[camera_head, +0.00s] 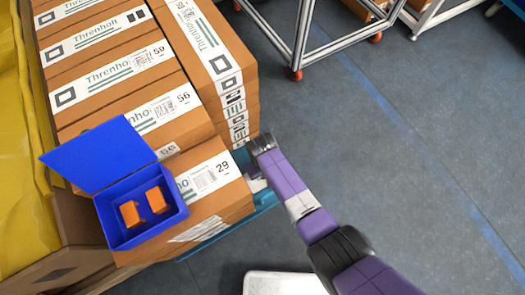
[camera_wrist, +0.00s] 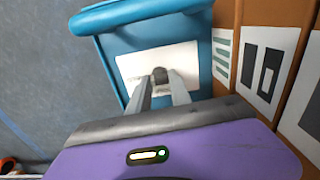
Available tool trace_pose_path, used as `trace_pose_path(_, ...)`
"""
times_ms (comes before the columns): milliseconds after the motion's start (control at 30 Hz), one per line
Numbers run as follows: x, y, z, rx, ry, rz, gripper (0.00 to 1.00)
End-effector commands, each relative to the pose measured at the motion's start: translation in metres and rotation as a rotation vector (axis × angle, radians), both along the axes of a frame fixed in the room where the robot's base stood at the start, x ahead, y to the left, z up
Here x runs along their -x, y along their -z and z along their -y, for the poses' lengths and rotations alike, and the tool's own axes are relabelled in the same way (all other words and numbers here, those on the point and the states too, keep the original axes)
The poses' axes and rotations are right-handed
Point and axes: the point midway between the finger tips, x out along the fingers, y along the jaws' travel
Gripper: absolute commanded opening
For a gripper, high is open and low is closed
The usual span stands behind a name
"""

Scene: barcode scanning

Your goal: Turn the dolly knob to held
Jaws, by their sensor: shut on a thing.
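In the wrist view, the dolly knob (camera_wrist: 161,75) is a small dark grey knob on a white plate (camera_wrist: 183,60). The plate is on the blue dolly frame (camera_wrist: 150,33). My gripper (camera_wrist: 161,84) has both grey fingertips at the sides of the knob and is shut on it. The knob's marks and setting cannot be read. In the head view, my purple arm reaches to the dolly's edge (camera_head: 267,198) beside the stacked boxes. There my wrist hides the knob and fingertips.
Brown Threnholt boxes (camera_head: 209,50) are stacked on the dolly, close to my gripper. An open blue bin (camera_head: 183,207) with two orange blocks (camera_head: 157,200) sits on the front box. A wheeled metal frame (camera_head: 298,40) stands behind. The floor at right is clear.

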Motion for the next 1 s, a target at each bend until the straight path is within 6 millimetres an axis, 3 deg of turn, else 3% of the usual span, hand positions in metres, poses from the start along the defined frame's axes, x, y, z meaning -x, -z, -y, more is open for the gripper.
trace_pose_path(633,-0.0003,0.0001,0.0002,0.0,0.048,0.0,0.0)
trace_pose_path(667,-0.0003,0.0,0.0002,0.0,0.048,0.0,0.3)
trace_pose_path(733,-0.0002,0.0001,0.0001,0.0,0.047,0.0,0.44)
trace_pose_path(1000,-0.0001,0.0,0.0,0.0,0.046,0.0,0.46)
